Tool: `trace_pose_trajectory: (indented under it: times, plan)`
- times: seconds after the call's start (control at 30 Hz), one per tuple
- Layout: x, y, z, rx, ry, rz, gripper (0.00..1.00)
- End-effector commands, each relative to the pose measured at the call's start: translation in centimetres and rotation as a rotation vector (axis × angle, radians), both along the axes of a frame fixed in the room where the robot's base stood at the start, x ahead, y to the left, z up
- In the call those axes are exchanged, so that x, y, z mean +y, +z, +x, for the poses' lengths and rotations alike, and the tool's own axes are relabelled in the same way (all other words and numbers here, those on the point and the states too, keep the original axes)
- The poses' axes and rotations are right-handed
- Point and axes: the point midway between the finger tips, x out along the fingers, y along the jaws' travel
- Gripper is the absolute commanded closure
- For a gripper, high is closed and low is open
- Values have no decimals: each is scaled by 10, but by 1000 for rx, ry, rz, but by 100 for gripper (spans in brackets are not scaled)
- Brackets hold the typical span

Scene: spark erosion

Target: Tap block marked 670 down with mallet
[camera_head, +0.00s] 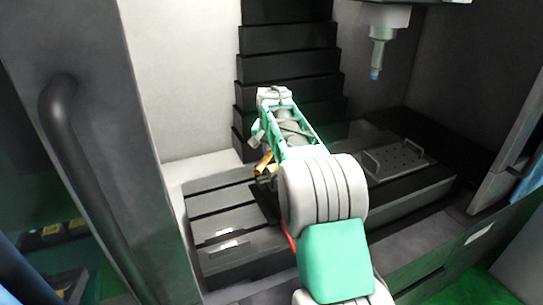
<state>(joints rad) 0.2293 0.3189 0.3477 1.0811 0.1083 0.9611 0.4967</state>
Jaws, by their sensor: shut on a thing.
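My gripper (262,172) is inside the machine, low over the left part of the slotted table, mostly hidden behind my own arm. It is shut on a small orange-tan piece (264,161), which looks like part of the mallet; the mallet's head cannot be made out. Two small pale pieces or labels (223,236) lie at the front left of the table. No number can be read, so I cannot tell which block is marked 670. A dark flat area (262,205) lies below the gripper, partly covered by my arm.
The slotted grey table (215,201) fills the machine floor. A spindle with a blue tip (376,62) hangs above. The door with its handle (62,110) stands at left; a black stepped cover (287,40) is behind.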

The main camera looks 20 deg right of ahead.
Motion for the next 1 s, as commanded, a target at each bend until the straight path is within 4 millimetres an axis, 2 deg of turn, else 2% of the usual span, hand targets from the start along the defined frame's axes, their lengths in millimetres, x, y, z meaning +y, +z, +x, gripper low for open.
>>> trace_pose_trajectory:
  times: [0.03,0.47,0.57,0.77,1.0]
  plan:
    - [0,8,0,-1,0,-1,100]
    - [0,5,0,-1,0,0,100]
    - [0,13,1,-3,0,0,100]
    - [1,41,0,-1,0,0,100]
    - [1,39,0,-1,0,0,100]
